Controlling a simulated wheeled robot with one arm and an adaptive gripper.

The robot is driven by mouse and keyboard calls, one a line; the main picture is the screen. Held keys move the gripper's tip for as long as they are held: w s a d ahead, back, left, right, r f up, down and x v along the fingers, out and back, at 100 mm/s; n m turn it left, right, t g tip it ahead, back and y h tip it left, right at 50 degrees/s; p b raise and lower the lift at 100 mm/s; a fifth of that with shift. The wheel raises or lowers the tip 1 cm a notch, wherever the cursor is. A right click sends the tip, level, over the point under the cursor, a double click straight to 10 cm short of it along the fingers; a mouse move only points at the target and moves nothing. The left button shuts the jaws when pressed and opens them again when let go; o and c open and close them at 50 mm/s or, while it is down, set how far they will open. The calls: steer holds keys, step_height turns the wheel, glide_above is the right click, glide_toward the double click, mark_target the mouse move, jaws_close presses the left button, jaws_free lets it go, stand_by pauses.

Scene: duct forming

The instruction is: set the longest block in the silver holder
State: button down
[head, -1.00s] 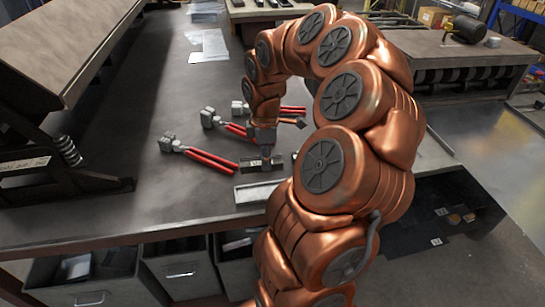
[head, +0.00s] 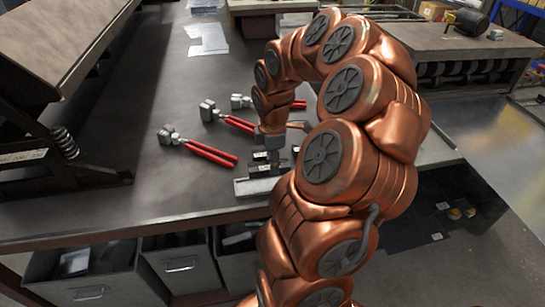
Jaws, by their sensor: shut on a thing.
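My gripper (head: 274,160) points down over the front part of the workbench and is shut on a dark block (head: 260,168). The block lies crosswise under the fingers, and part of it is hidden by them and by my arm. The silver holder (head: 243,188), a low pale metal tray, lies near the bench's front edge, just below the block in the picture. My arm covers the holder's right part. I cannot tell whether the block touches it. Other blocks are not clearly visible.
Several red-handled tools (head: 208,152) lie on the workbench (head: 150,205), left of and behind my gripper. A black spring-mounted machine (head: 60,150) stands at left. White papers (head: 207,38) lie farther back. Grey drawers (head: 180,265) sit under the front edge.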

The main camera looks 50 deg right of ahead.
steer(key=shift+f+b, duration=1.35)
steer(key=shift+f, duration=1.05)
steer(key=c, duration=0.7)
jaws_free()
steer(key=shift+o, duration=0.2)
step_height(320, 180, up, 11)
steer(key=shift+w+f, duration=0.1)
steer(key=shift+f, duration=0.05)
steer(key=shift+r, duration=0.65)
steer(key=shift+a, duration=0.15)
